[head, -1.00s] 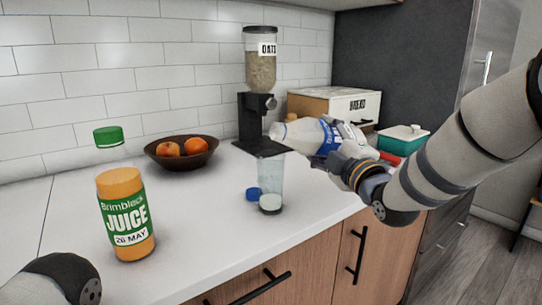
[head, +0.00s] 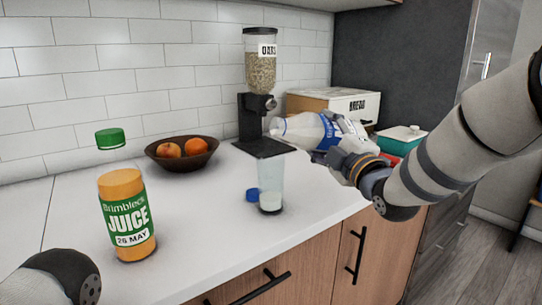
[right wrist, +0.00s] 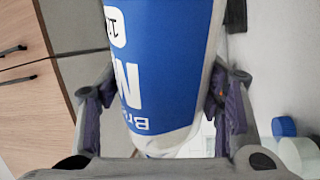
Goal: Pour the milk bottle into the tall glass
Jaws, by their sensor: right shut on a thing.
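The milk bottle (head: 300,129) has a blue label and lies nearly level in the air, its mouth pointing left. Its mouth appears above the tall glass (head: 270,178) in the head view, apart from the rim. The clear glass stands upright on the counter with some white milk at its bottom. No stream of milk shows. My right gripper (head: 343,143) is shut around the bottle. In the right wrist view, the blue label (right wrist: 165,60) lies between the fingers. The blue cap (head: 252,195) lies on the counter beside the glass. My left gripper is out of view; only part of that arm shows.
A juice bottle (head: 127,215) with a green cap stands at the front left. The middle counter (head: 205,220) is clear.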

